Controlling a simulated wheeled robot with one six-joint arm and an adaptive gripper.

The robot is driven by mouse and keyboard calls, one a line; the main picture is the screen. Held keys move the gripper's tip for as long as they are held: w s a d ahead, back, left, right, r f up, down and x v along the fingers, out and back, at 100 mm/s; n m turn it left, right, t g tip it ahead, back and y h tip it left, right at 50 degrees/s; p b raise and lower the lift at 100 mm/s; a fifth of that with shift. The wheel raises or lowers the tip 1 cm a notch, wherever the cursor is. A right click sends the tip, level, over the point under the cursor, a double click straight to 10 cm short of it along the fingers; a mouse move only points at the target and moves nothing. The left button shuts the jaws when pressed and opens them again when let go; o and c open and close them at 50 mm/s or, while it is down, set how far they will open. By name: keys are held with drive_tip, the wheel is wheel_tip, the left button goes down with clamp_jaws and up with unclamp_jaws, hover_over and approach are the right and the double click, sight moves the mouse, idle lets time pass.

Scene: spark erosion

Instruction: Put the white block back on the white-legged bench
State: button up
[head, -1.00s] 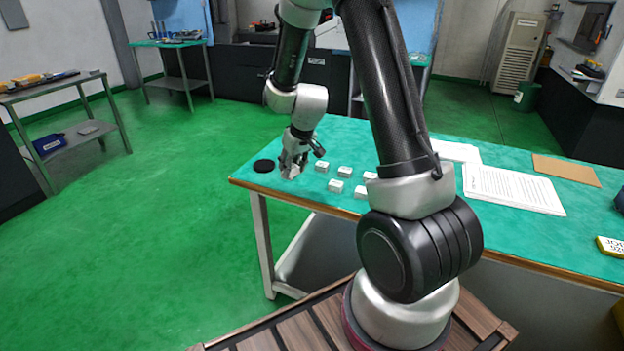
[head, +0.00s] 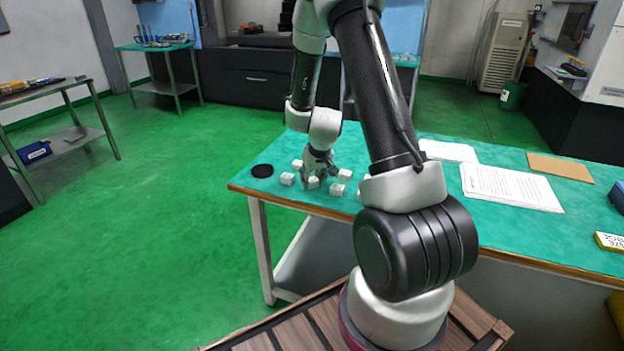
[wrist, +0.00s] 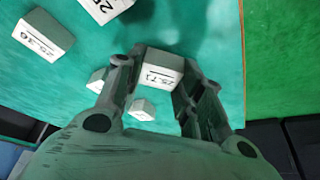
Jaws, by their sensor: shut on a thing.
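The bench (head: 400,218) has a green top and pale, whitish legs, and stands in front of me. My gripper (head: 316,179) points down over the near left part of its top. It is shut on a white block (head: 312,184), which also shows between the fingertips in the wrist view (wrist: 160,66), with dark lettering on one face. The held block is at or very close to the bench top; I cannot tell whether it touches. Other white blocks stand around it, such as one on the left (head: 287,179) and one on the right (head: 337,189).
A black disc (head: 262,171) lies near the bench's left edge. Papers (head: 510,187), a brown sheet (head: 560,168) and a yellow-edged box (head: 611,241) lie further right. In the wrist view, lettered blocks (wrist: 43,36) lie close around the fingers.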

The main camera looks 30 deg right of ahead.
drive_tip(key=shift+f, duration=0.15)
drive_tip(key=o, duration=1.2)
drive_tip(key=shift+c, duration=0.2)
drive_tip(key=s+a+f+v, duration=0.1)
drive_tip(key=s+a+v, duration=0.1)
drive_tip(key=v, duration=1.2)
drive_tip(key=s+a+f+v, duration=0.1)
drive_tip(key=s+v, duration=0.1)
drive_tip(key=v, duration=1.2)
drive_tip(key=s+a+r, duration=0.1)
drive_tip(key=s+r, duration=0.2)
drive_tip(key=s, duration=0.5)
drive_tip(key=s+a+r+n, duration=0.1)
drive_tip(key=s+r, duration=0.2)
drive_tip(key=s, duration=0.5)
drive_tip(key=shift+a+r+y, duration=0.25)
drive_tip(key=shift+a+y, duration=0.05)
drive_tip(key=shift+a, duration=0.1)
